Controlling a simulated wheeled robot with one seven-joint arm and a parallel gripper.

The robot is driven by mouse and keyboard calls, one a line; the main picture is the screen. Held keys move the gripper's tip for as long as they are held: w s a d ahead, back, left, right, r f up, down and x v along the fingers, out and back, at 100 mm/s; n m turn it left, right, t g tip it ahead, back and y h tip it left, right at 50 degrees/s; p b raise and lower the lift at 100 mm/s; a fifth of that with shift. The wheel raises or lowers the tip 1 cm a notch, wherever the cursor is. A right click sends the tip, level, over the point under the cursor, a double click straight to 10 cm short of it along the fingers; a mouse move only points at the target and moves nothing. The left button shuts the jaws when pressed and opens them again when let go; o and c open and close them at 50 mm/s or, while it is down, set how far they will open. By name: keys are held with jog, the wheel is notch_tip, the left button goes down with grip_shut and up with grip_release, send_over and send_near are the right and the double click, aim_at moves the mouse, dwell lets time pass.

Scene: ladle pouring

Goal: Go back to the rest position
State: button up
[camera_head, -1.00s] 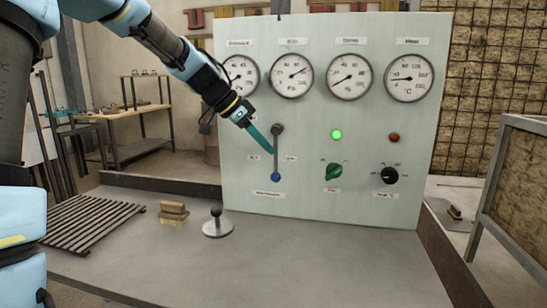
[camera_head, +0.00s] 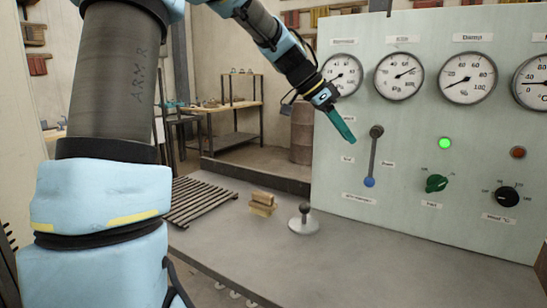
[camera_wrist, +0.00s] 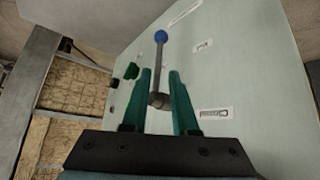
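My gripper (camera_head: 349,138) has teal fingers and hangs in front of the pale green control panel (camera_head: 330,205), just left of the lever (camera_head: 373,152). In the wrist view the two fingers (camera_wrist: 160,75) stand apart with nothing held between them. The lever shows beyond them, in line with the gap. The lever hangs from a dark pivot and points down, with its blue knob (camera_head: 369,182) at the lower end. In the head view a gap shows between fingers and lever. The blue knob also shows in the wrist view (camera_wrist: 161,36).
The panel carries several gauges, a lit green lamp (camera_head: 445,143), a dark red lamp (camera_head: 518,152), a green knob (camera_head: 436,183) and a black knob (camera_head: 507,197). On the grey table (camera_head: 345,265) are a slatted grate (camera_head: 205,200), a small brown block (camera_head: 262,204) and a round-based piece (camera_head: 303,222).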

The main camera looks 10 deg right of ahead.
jog(key=s+a+f+n+t+y+p, duration=0.1)
jog(key=a+f+n+y+p, duration=0.1)
jog(key=a+f+n, duration=0.5)
jog(key=s+a+f+n+t+y+p, duration=0.1)
jog(key=a+f+n+y+p, duration=0.15)
jog(key=a, duration=0.85)
jog(key=s+a+f+n+y, duration=0.1)
jog(key=s+a+f+n, duration=0.1)
jog(key=s+a+n, duration=0.2)
jog(key=s+a+f+n+y+p, duration=0.1)
jog(key=s+a+n, duration=0.3)
jog(key=a, duration=0.7)
jog(key=shift+s+f+y+p, duration=0.3)
jog(key=shift+s+f+y, duration=0.25)
jog(key=shift+s+f, duration=0.25)
jog(key=shift+o, duration=0.3)
